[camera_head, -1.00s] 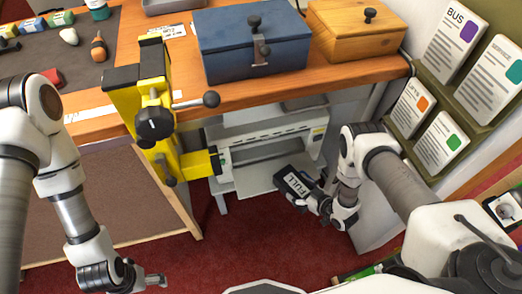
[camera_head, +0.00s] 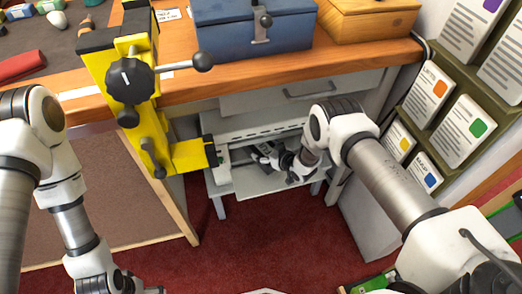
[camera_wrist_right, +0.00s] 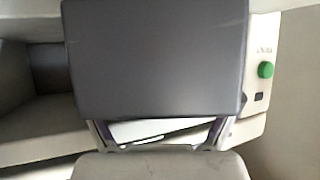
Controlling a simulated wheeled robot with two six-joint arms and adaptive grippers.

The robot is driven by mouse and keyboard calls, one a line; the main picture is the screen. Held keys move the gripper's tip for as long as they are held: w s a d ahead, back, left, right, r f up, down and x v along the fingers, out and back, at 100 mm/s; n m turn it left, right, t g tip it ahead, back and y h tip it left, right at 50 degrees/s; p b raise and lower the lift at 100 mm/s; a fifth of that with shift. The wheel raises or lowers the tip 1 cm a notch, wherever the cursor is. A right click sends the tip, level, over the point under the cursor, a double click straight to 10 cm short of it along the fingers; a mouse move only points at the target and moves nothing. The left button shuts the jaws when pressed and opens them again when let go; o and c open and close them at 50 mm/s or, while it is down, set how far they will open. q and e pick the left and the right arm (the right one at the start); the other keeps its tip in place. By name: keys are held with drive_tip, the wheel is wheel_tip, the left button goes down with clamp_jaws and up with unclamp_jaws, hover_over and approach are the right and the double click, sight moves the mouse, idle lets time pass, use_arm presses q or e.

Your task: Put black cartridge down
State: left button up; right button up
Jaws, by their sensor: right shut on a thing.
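The black cartridge (camera_head: 264,149) is in my right gripper (camera_head: 275,158), inside the opening of the pale machine (camera_head: 232,137) under the bench. In the right wrist view the cartridge (camera_wrist_right: 155,60) is a large dark grey block that fills the upper middle and hides much of the machine behind it. I cannot tell whether its underside touches the machine's tray (camera_head: 252,183). My left gripper (camera_head: 150,290) is at the bottom edge of the head view, partly cut off, away from the cartridge.
A yellow clamp (camera_head: 120,85) with black knobs stands left of the machine. The wooden bench edge (camera_head: 290,75) and a drawer (camera_head: 300,92) lie above it. A green button (camera_wrist_right: 265,69) is on the machine's right side in the wrist view. Card racks (camera_head: 440,110) stand at the right.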

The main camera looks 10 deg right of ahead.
sight(261, 147)
drive_tip(key=w, duration=0.1)
drive_tip(key=w+a+b, duration=0.1)
drive_tip(key=w, duration=0.1)
drive_tip(key=shift+a+f+b, duration=0.2)
drive_tip(key=shift+a+b, duration=0.05)
drive_tip(key=shift+b, duration=0.15)
drive_tip(key=shift+f, duration=0.15)
use_arm(q)
wheel_tip(261, 147, down, 2)
drive_tip(key=shift+f+p, duration=0.1)
drive_tip(key=shift+p, duration=0.2)
use_arm(e)
drive_tip(key=shift+s+d, duration=0.1)
drive_tip(key=o, duration=1.5)
drive_tip(key=shift+f, duration=0.1)
use_arm(q)
drive_tip(key=shift+f, duration=0.15)
